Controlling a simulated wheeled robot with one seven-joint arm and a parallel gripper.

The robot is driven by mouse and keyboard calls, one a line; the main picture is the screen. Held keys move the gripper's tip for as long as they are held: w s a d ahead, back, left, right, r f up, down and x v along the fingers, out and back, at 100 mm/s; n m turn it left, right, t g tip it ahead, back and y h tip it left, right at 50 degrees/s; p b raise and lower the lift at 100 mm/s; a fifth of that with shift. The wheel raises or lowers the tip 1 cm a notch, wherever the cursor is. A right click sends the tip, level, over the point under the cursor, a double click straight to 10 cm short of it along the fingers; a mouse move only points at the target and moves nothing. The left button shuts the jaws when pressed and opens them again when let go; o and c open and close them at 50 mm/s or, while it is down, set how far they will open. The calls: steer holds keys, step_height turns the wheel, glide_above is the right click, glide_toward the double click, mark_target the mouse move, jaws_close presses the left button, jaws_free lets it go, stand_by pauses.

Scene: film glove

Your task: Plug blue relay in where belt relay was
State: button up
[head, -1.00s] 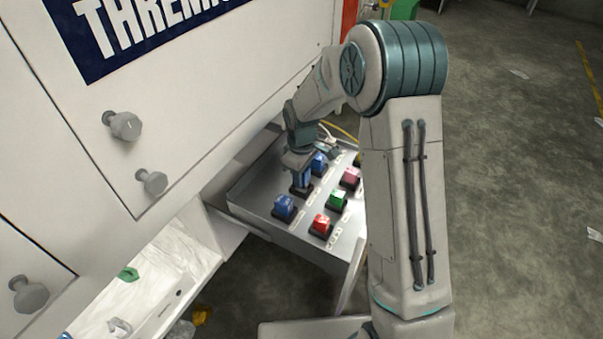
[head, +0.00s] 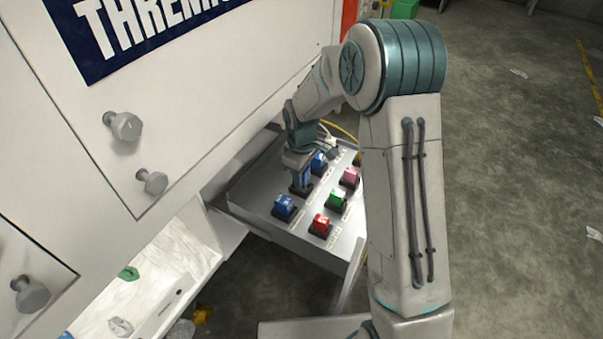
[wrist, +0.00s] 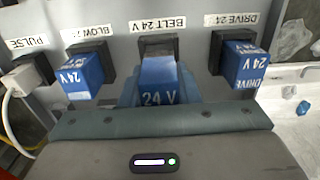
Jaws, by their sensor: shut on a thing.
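The blue relay (wrist: 158,75), with "24 V" on its face, is between the fingers of my gripper (wrist: 160,90) in the wrist view. My gripper is shut on it. The relay is lined up with the black socket (wrist: 158,44) under the label "BELT 24 V" (wrist: 158,25), and its far end meets the socket. I cannot tell whether it is fully seated. In the head view, my gripper (head: 302,178) points down onto the panel (head: 262,190), with the relay mostly hidden by the fingers.
A blue drive relay (wrist: 240,65) sits to the right and a blue blow relay (wrist: 80,76) to the left. A white plug (wrist: 20,78) is in the pulse socket.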

steer(key=shift+f+b, duration=0.5)
steer(key=shift+f, duration=0.6)
stand_by(0.3)
steer(key=o, duration=1.2)
steer(key=shift+c, duration=0.2)
step_height(320, 180, up, 14)
steer(key=p, duration=0.4)
steer(key=shift+p, duration=0.4)
steer(key=shift+f, duration=0.1)
steer(key=s+d+r+m+t+p, duration=0.1)
steer(key=s+d+r+m+p, duration=0.2)
steer(key=s+r+p, duration=0.5)
steer(key=s+d+r+m+t+p, duration=0.1)
steer(key=s+d+r+m+p, duration=0.3)
steer(key=r, duration=1.2)
steer(key=s+d+r+m+p, duration=0.3)
steer(key=s+r+m+p, duration=0.1)
steer(key=s+r+p, duration=0.8)
steer(key=shift+s+d+r+t+p, duration=0.2)
steer(key=shift+d+r+t+p, duration=0.25)
steer(key=shift+p, duration=0.6)
